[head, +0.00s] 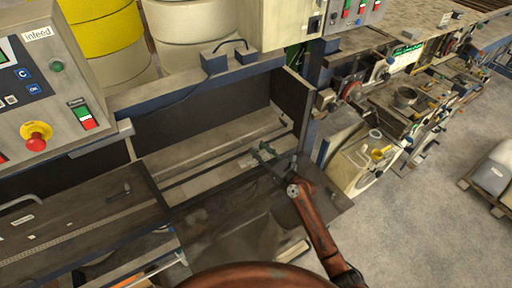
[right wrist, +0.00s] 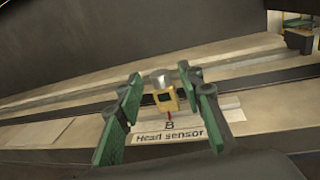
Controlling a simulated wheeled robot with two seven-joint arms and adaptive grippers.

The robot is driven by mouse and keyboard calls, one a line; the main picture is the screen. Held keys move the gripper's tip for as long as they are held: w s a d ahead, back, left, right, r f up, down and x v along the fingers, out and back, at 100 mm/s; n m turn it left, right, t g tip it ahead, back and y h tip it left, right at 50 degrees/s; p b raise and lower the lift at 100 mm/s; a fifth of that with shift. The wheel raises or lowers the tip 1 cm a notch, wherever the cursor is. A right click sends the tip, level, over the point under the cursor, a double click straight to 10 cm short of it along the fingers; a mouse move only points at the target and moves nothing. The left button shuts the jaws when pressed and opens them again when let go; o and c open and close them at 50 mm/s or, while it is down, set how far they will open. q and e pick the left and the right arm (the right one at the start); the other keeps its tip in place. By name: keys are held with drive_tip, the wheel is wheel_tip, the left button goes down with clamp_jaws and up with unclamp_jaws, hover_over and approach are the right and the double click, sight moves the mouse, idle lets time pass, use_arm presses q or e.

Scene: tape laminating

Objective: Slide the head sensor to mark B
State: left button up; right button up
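The head sensor (right wrist: 163,96), a small yellow block with a dark face and a silver cylinder on top, stands at the rail in the right wrist view. A thin red pointer below it is just above the letter B on the "Head sensor" label (right wrist: 172,137). My right gripper (right wrist: 164,88) has its green fingers apart, one on each side of the sensor, with visible gaps. In the head view the right gripper (head: 268,153) is over the machine bed, and the sensor cannot be made out there. My left gripper is not in view.
A dark rail (right wrist: 60,114) runs along the bed. In the head view, a dark back panel (head: 225,108) stands behind the bed. The infeed control panel (head: 45,85) is at the left, and rollers and tape units (head: 405,97) are at the right.

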drive_tip(key=v, duration=0.9)
drive_tip(key=shift+s+d, duration=0.15)
drive_tip(key=shift+s, duration=0.05)
